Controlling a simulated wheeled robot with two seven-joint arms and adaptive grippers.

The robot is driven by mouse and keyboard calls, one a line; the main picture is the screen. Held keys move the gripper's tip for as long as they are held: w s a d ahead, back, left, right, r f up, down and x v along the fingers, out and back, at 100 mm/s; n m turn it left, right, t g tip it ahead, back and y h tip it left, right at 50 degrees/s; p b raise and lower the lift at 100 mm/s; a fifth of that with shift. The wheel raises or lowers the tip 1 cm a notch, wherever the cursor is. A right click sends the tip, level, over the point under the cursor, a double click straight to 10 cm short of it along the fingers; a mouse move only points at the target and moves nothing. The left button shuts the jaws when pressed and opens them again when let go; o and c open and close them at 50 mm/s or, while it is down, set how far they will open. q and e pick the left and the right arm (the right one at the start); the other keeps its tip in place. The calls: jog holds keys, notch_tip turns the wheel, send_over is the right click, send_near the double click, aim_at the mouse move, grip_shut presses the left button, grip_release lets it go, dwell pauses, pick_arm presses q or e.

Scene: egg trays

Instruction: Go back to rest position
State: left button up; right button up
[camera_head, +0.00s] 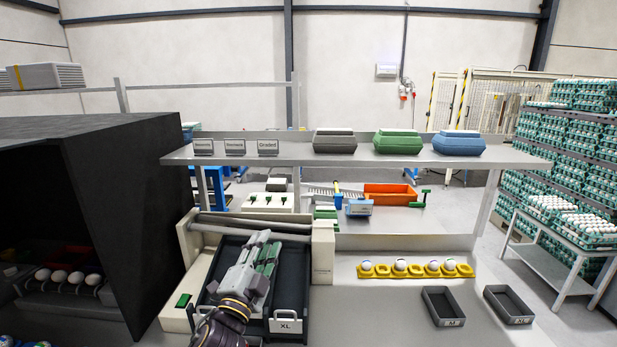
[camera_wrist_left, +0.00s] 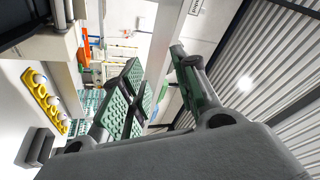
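My left gripper (camera_head: 266,242) shows at the lower left of the head view, its arm coming up from the bottom edge. It is above or in front of the dark XL tray (camera_head: 288,326); the height between them cannot be told. In the left wrist view its two fingers stand apart (camera_wrist_left: 155,60), with room scenery visible between them and nothing held. My right gripper is in neither view.
A dark box-like housing (camera_head: 150,200) stands left of the gripper, and a cream machine frame (camera_head: 323,255) right of it. A yellow egg holder (camera_head: 382,271) and empty M (camera_head: 436,296) and XL (camera_head: 497,292) trays lie further right. A shelf (camera_head: 300,153) crosses behind.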

pick_arm(q)
jog(key=s+a+f+n+g+y, duration=0.3)
jog(key=a+f+n+g, duration=0.15)
jog(key=f, duration=0.45)
jog(key=s+a+f+n+g+y, duration=0.3)
jog(key=s+a+f+n, duration=0.15)
jog(key=f, duration=0.55)
jog(key=s+a+f+n+g+h, duration=0.1)
jog(key=s+f+n+g, duration=0.1)
jog(key=s+f+g, duration=0.45)
jog(key=s+a+f+n+g, duration=0.25)
jog(key=s+f, duration=0.45)
jog(key=s, duration=0.5)
notch_tip(320, 180, down, 32)
jog(key=s+g, duration=0.2)
jog(key=s+a+f, duration=0.1)
jog(key=s+f, duration=0.9)
jog(key=s, duration=0.1)
jog(key=s+a+f, duration=0.2)
jog(key=s+f, duration=0.9)
jog(key=s, duration=0.1)
jog(key=shift+a+m+g, duration=0.25)
jog(key=shift+m+g, duration=0.1)
jog(key=shift+g, duration=0.1)
